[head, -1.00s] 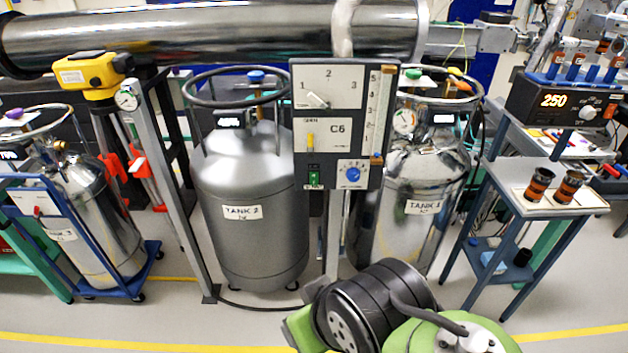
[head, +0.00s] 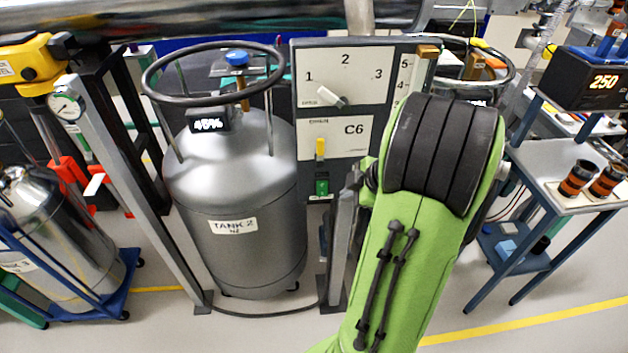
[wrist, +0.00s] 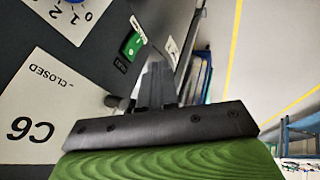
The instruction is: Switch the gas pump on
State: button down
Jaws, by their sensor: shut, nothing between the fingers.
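A small green rocker switch (head: 322,187) sits low on the grey C6 control panel (head: 298,140), below a yellow lever (head: 320,149). In the wrist view the green switch (wrist: 132,43) shows close up, with a small label beside it that I cannot read. Which way the rocker is tipped is not clear. My gripper (wrist: 158,68) is shut and empty, its fingertips near the panel, just below and right of the switch in the wrist view. A gap seems to remain between them. In the head view my green arm hides the gripper and the panel's lower right.
Tank 2 (head: 235,255) stands left of the panel, a side table (head: 560,190) right. Clear floor lies in front.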

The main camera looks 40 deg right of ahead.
aim_at(327, 193)
jog(key=w+f, duration=0.2)
jog(key=w, duration=0.1)
jog(key=w+d+f, duration=0.1)
jog(key=w+f, duration=0.1)
jog(key=f, duration=0.1)
jog(key=w+f+b, duration=0.1)
jog(key=w+f, duration=0.2)
jog(key=shift+w+d+f, duration=0.25)
jog(key=shift+w, duration=0.05)
jog(key=shift+w+d+f+b, duration=0.15)
jog(key=shift+w+f+b, duration=0.15)
jog(key=shift+b, duration=0.45)
jog(key=shift+r, duration=0.3)
